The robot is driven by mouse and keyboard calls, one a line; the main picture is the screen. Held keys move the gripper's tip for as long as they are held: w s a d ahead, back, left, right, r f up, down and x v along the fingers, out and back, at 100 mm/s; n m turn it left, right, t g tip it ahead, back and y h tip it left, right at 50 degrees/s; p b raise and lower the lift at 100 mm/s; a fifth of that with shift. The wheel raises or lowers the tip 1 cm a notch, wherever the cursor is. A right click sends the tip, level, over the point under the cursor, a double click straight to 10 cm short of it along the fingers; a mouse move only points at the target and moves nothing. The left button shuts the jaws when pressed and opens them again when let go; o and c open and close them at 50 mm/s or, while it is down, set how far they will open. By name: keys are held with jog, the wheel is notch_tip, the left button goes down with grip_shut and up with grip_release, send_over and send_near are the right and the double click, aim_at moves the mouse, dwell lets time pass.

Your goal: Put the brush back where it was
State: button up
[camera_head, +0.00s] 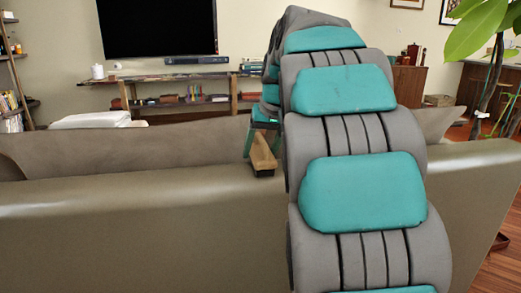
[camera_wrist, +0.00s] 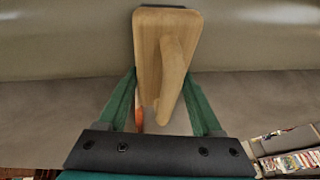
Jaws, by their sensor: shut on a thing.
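The brush (camera_wrist: 150,50) is a pale wooden piece with a broad flat block and a rounded handle-like part along it. In the wrist view it sits between the two green fingers of my gripper (camera_wrist: 160,80), which are shut on it. In the head view the brush (camera_head: 263,155) shows below my gripper (camera_head: 263,128), in front of the top of the sofa back (camera_head: 130,195). I cannot tell whether it touches the sofa. A small orange strip shows beside the brush in the wrist view; I cannot tell what it is.
The sofa spans the view behind my arm. Beyond it stand a low wooden console (camera_head: 180,88) with books and a wall-mounted television (camera_head: 158,28). A leafy plant (camera_head: 480,40) is at the right. A shelf with books (camera_wrist: 288,155) shows at the wrist view's lower right.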

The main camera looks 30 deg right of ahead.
aim_at(272, 156)
jog(key=shift+f, duration=0.15)
jog(key=o, duration=1.5)
jog(key=shift+c, duration=0.2)
jog(key=shift+r, duration=0.45)
jog(key=v, duration=1.1)
jog(key=shift+s, duration=0.15)
jog(key=shift+a+r, duration=0.1)
jog(key=shift+r, duration=0.05)
